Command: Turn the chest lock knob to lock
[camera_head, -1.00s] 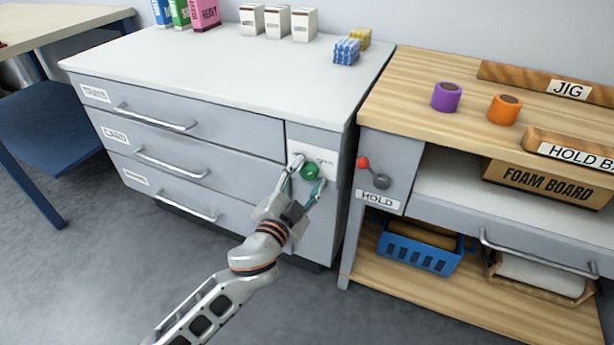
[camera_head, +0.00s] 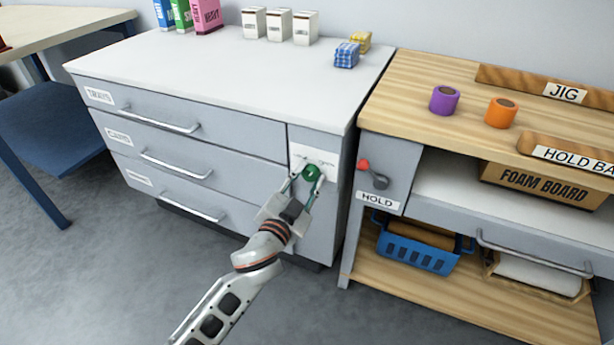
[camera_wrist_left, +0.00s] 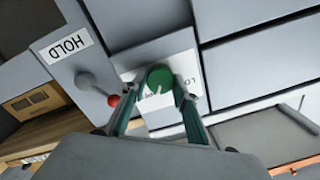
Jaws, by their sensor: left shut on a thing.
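The green lock knob (camera_head: 312,173) sits on a white label plate (camera_head: 328,158) on the right front panel of the grey chest (camera_head: 230,65). My left gripper (camera_head: 307,180) is shut on the knob, with one finger on each side of it. In the left wrist view the round green knob (camera_wrist_left: 159,77) shows between the two fingertips, with a pale pointer line on its face. The plate's lettering is partly hidden by the gripper and too small to read fully. My right gripper is in neither view.
To the right, a wooden bench (camera_head: 410,95) has a red-tipped lever (camera_head: 372,172) above a HOLD label, close to the knob. Chest drawers with bar handles (camera_head: 176,169) lie to the left. A blue basket (camera_head: 418,250) is on the bench's lower shelf. Open floor lies in front.

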